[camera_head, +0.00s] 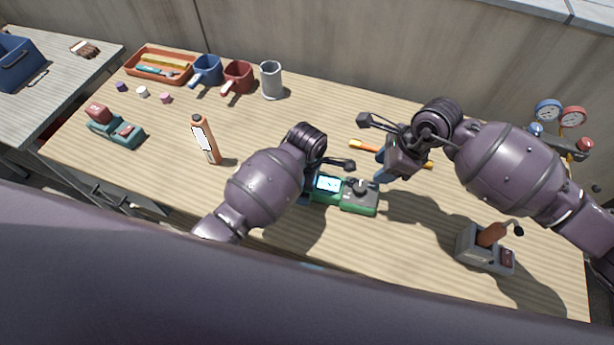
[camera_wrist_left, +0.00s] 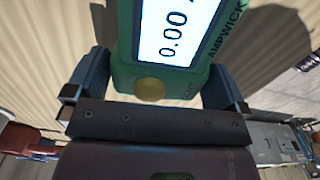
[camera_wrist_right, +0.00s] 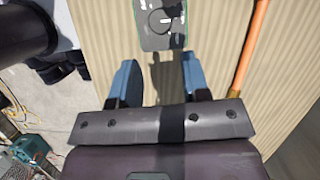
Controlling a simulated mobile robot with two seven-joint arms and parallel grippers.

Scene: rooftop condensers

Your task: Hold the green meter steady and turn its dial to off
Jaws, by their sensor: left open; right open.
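The green meter (camera_head: 340,203) lies on the wooden table with its lit screen (camera_head: 327,183) at the left and a dark round dial (camera_head: 360,186) at the right. In the left wrist view the screen reads "0.00". My left gripper is at the meter's screen end; in the left wrist view its open fingers (camera_wrist_left: 155,88) stand on either side of the green body (camera_wrist_left: 187,78). Whether they touch it is unclear. My right gripper (camera_head: 393,167) is open and empty, right of the dial. The right wrist view shows the dial (camera_wrist_right: 162,21) ahead of its fingers (camera_wrist_right: 160,80).
An orange-yellow tool (camera_head: 362,146) lies behind my right gripper. A grey box with a brown handle (camera_head: 484,255) stands at the front right, gauges (camera_head: 547,110) at the back right. Mugs (camera_head: 237,77) and a tray (camera_head: 160,66) are at the back.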

